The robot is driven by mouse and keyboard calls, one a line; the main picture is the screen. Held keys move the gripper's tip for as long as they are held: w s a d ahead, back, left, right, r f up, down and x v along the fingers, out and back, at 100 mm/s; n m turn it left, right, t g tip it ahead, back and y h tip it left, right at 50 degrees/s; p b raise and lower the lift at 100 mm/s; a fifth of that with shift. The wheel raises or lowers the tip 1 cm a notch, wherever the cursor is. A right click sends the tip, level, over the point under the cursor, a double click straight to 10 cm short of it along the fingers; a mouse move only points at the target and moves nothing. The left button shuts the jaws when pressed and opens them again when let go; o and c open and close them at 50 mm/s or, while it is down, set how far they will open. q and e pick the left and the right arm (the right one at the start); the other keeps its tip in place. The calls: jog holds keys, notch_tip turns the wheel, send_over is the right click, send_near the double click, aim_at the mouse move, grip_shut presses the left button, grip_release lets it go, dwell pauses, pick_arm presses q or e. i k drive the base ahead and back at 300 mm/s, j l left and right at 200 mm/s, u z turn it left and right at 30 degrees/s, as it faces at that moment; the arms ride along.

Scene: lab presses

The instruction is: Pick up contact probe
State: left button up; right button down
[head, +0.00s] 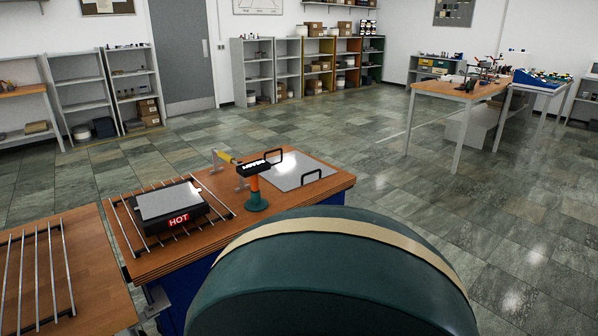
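No item is clearly marked as the contact probe. Two tools on the near bench could be it. One is an orange-handled device (254,184) with a black lettered head, upright in a round green base (256,204). The other is a yellow-handled tool (226,157) resting on a small metal stand just behind and left of it. I cannot tell which one is the probe. Neither of my grippers is in view.
Left of the tools, a dark block with a grey top and a red HOT sign (179,222) sits on metal bars. Right of them lies a metal plate (290,175) with two black handles. A barred bench (95,285) stands at left. Open floor (400,190) lies beyond.

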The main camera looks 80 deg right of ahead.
aim_at(252, 169)
jog(key=z, duration=2.3)
